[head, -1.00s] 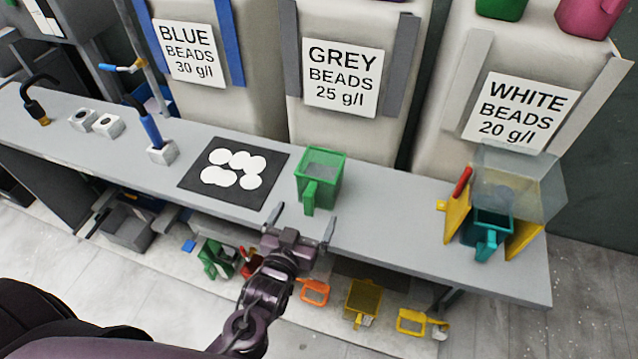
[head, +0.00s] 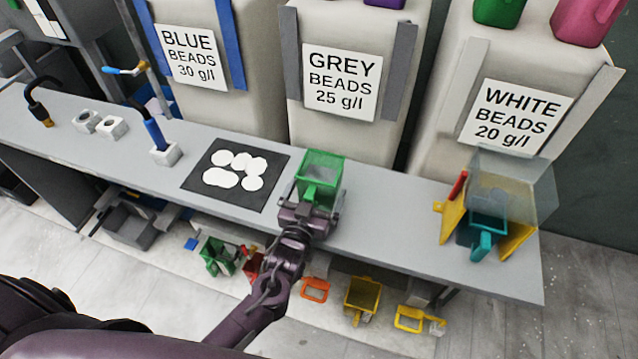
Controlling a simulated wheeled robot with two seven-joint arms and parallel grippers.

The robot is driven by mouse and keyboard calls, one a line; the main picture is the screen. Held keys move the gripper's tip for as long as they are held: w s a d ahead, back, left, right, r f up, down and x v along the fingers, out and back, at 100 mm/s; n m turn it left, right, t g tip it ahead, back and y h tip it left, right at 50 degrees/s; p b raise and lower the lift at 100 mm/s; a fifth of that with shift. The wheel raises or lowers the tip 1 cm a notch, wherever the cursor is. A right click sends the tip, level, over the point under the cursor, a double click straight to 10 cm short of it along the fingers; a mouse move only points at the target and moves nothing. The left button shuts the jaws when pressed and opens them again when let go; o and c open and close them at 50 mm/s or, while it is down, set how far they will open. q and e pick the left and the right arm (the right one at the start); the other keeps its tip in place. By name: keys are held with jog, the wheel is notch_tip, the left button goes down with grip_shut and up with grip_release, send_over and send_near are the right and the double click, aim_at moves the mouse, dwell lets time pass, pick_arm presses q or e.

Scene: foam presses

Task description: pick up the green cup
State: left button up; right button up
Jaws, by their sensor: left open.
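The green cup (head: 321,166) is a square, open-topped scoop that stands upright on the grey bench in the head view. Its handle side faces me. My left gripper (head: 310,200) is open at the front of the cup, with its fingers spread to either side of the handle area. My right gripper is not in view.
A black mat (head: 236,175) with white discs lies left of the cup. A teal cup (head: 484,232) in a yellow stand with a clear hood is on the right. Bead containers (head: 345,130) stand behind the bench (head: 390,205). Several cups lie below it.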

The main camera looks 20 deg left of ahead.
pick_arm(q)
jog(key=c, duration=0.9)
notch_tip(320, 180, up, 20)
jog(key=b, duration=0.2)
